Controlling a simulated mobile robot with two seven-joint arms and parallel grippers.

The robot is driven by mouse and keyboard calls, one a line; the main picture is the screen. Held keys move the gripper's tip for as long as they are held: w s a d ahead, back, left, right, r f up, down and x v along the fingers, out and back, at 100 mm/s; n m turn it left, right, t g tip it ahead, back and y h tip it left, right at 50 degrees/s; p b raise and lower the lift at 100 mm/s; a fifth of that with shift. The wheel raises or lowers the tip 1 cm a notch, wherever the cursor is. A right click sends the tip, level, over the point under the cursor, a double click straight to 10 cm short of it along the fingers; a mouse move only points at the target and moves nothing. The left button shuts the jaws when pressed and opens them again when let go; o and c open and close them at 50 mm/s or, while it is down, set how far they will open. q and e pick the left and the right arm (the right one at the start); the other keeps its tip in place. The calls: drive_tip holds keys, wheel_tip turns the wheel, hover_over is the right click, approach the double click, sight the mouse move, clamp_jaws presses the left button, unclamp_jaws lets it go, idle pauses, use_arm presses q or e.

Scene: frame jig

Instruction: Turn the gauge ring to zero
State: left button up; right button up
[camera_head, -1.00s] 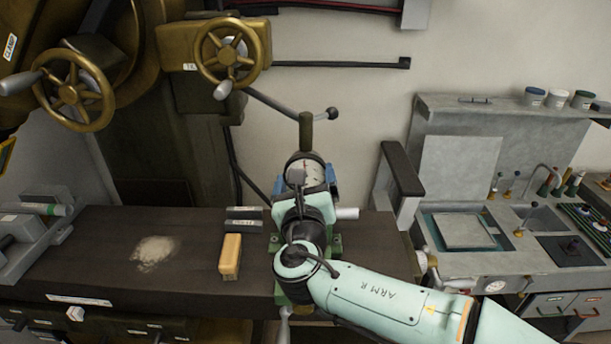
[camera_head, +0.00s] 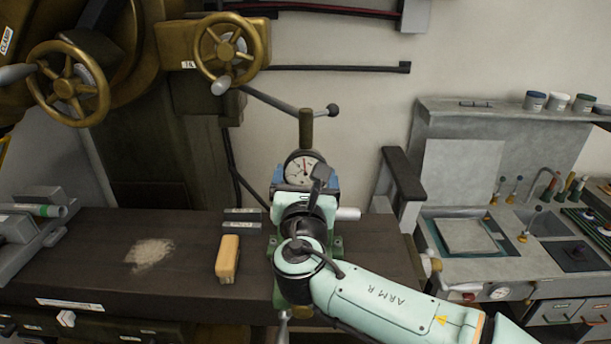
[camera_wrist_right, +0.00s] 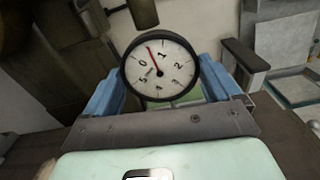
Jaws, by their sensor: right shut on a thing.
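The round gauge (camera_head: 305,168) has a white face and a black ring. It stands behind and above my right wrist in the head view. In the right wrist view the gauge (camera_wrist_right: 160,68) shows figures 0 to 5, with 0 at upper left. My left gripper is in neither view.
A dark post (camera_head: 306,127) rises behind the gauge. Brass handwheels (camera_head: 228,48) are at upper left, a grey sink unit (camera_head: 500,140) at right.

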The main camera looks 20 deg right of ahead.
drive_tip(key=shift+m+b, duration=1)
drive_tip(key=shift+m, duration=0.5)
drive_tip(key=shift+m+b, duration=1.15)
drive_tip(key=shift+m, duration=0.35)
drive_tip(key=o, duration=0.5)
drive_tip(key=shift+s+r, duration=0.1)
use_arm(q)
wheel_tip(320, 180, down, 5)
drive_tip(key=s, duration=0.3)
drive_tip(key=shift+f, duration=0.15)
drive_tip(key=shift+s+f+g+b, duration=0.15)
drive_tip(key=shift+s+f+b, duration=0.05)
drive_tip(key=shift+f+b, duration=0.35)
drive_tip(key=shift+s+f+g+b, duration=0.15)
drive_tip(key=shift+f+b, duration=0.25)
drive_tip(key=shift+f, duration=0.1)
use_arm(e)
drive_tip(key=v, duration=0.7)
